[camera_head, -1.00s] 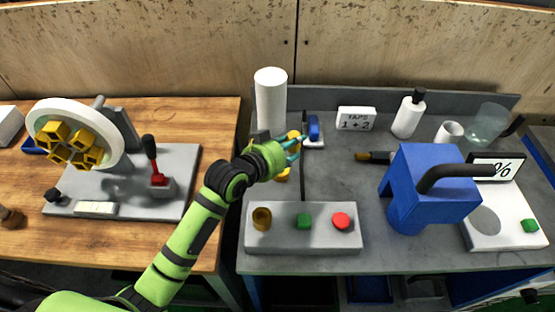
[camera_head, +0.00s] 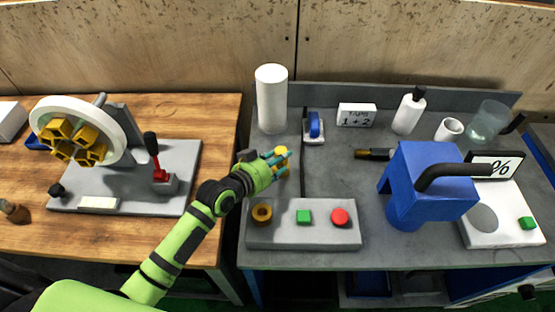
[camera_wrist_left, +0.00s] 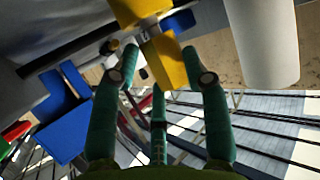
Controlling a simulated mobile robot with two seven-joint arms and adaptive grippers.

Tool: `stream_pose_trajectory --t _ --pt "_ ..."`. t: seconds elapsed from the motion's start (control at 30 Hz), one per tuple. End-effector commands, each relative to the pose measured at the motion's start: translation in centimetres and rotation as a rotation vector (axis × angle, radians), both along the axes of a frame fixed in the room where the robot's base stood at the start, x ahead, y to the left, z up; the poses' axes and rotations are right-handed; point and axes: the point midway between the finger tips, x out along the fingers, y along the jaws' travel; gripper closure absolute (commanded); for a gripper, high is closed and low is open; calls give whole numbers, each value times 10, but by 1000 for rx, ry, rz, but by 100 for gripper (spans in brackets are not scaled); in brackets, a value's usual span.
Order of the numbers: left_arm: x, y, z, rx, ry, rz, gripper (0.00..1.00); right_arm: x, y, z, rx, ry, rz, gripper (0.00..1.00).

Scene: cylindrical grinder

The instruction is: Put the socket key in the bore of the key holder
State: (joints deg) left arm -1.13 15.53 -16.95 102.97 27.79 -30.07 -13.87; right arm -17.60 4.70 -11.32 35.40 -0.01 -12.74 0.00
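A yellow socket key (camera_head: 281,152) is between the teal fingertips of my left gripper (camera_head: 276,163). In the left wrist view the yellow key (camera_wrist_left: 168,62) stands between the fingers of the same gripper (camera_wrist_left: 160,58); its far end runs out of the frame. The gripper holds it above the grey bench, and the fingers hide part of it. A brass ring with a dark bore, which looks like the key holder (camera_head: 262,213), sits at the left of a grey button box (camera_head: 300,238). The gripper is behind and slightly right of this ring, apart from it. My right gripper is not in view.
A green button (camera_head: 303,217) and a red button (camera_head: 340,217) are right of the ring. A white cylinder (camera_head: 271,98) stands behind the gripper. A blue machine (camera_head: 430,185) is at right. A round disc with yellow hexagonal sockets (camera_head: 115,123) and a red lever (camera_head: 153,150) are at left.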

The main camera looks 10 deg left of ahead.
Motion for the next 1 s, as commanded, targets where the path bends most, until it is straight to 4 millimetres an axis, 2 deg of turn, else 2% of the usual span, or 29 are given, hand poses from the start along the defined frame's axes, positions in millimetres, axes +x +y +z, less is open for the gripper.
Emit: stream_pose_trajectory --t 0.47,0.67,1.0 --pt "-2 2 3 3 2 1 31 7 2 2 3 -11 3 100" --pt "-26 13 12 5 1 -2 31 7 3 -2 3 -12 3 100" --pt "-82 41 37 3 3 -1 31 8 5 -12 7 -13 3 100"
